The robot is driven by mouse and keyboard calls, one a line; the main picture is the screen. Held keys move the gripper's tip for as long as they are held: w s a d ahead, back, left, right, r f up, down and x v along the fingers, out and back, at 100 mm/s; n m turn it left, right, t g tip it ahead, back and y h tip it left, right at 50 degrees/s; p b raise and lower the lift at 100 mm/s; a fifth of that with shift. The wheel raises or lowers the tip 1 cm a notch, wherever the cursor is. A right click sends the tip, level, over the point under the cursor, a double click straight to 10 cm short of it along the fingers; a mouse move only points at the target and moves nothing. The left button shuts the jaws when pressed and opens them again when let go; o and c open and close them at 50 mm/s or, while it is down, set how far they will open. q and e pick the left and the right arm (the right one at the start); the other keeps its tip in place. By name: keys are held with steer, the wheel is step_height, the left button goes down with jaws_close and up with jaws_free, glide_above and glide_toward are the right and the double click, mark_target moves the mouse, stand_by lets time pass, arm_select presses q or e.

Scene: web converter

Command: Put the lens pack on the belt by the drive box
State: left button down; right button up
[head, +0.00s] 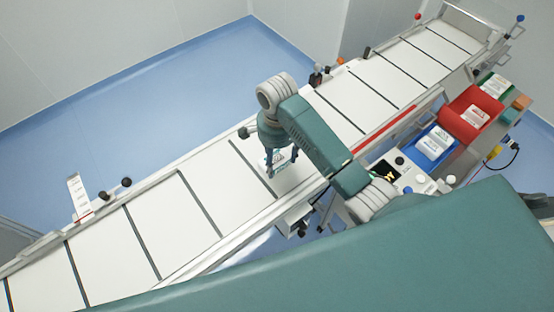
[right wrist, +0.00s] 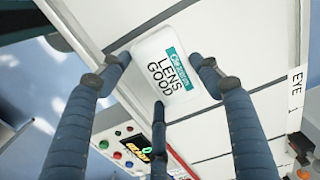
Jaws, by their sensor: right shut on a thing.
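The lens pack is a white packet with a teal label and the words "LENS GOOD". It shows in the right wrist view (right wrist: 168,62) and, small, in the head view (head: 274,158). My right gripper (head: 282,166) is shut on it, with its fingers around the pack's edges. The pack is over the white belt (head: 205,197), near its middle; I cannot tell whether it touches the belt. A box under the belt's near edge (head: 294,214) may be the drive box; I cannot tell for sure. My left gripper is not in view.
A control panel (head: 408,172) with knobs and a display stands beside the belt. Right of it are a blue bin (head: 417,160) and a red bin (head: 462,126) holding white packs. Dark bars cross the belt. Knobs and a white upright tag (head: 78,195) line the far rail.

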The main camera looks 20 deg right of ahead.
steer(key=shift+f, duration=0.8)
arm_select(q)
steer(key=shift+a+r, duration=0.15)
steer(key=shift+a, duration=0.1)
arm_select(e)
steer(key=shift+f, duration=0.15)
steer(key=o, duration=1.3)
steer(key=shift+c, duration=0.2)
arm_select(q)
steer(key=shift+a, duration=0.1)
